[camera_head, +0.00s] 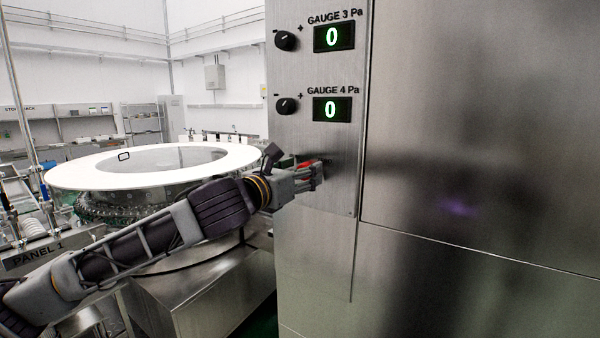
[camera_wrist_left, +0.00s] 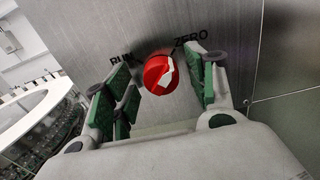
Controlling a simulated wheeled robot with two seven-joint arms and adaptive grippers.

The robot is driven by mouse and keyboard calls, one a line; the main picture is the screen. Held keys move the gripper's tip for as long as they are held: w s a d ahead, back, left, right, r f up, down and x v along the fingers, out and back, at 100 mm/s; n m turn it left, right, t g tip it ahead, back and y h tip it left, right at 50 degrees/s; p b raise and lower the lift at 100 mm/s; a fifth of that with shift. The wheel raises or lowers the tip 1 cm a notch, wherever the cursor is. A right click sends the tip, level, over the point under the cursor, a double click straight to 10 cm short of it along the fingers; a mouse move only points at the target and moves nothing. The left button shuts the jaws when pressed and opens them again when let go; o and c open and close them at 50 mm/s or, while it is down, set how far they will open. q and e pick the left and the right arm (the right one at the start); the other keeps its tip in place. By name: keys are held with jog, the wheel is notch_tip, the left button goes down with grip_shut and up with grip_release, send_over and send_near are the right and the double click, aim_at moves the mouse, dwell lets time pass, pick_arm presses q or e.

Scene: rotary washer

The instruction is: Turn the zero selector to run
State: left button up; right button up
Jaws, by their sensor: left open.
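The zero selector (camera_wrist_left: 161,74) is a round red knob with a white pointer on the steel panel, seen in the left wrist view. The label RUN is at its left and ZERO at its upper right; the pointer's exact setting is hard to tell. My left gripper (camera_wrist_left: 162,85) is open, with one green-padded finger on each side of the knob and gaps visible between pads and knob. In the head view the left gripper (camera_head: 318,172) is at the panel and mostly covers the selector, of which a bit of red shows. My right gripper is not in view.
Above on the same panel (camera_head: 318,225) are the GAUGE 4 knob (camera_head: 286,105) and GAUGE 3 knob (camera_head: 285,40), with displays reading 0. A large round washer with a white ring (camera_head: 85,176) stands at the left. A bare steel wall (camera_head: 480,130) fills the right.

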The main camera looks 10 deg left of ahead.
pick_arm(q)
jog(key=c, duration=1)
jog(key=shift+n, duration=0.4)
jog(key=n+p, duration=0.2)
jog(key=n, duration=0.6)
jog(key=n+p, duration=0.2)
jog(key=n, duration=0.7)
jog(key=shift+a+f+p, duration=0.2)
jog(key=shift+p, duration=0.2)
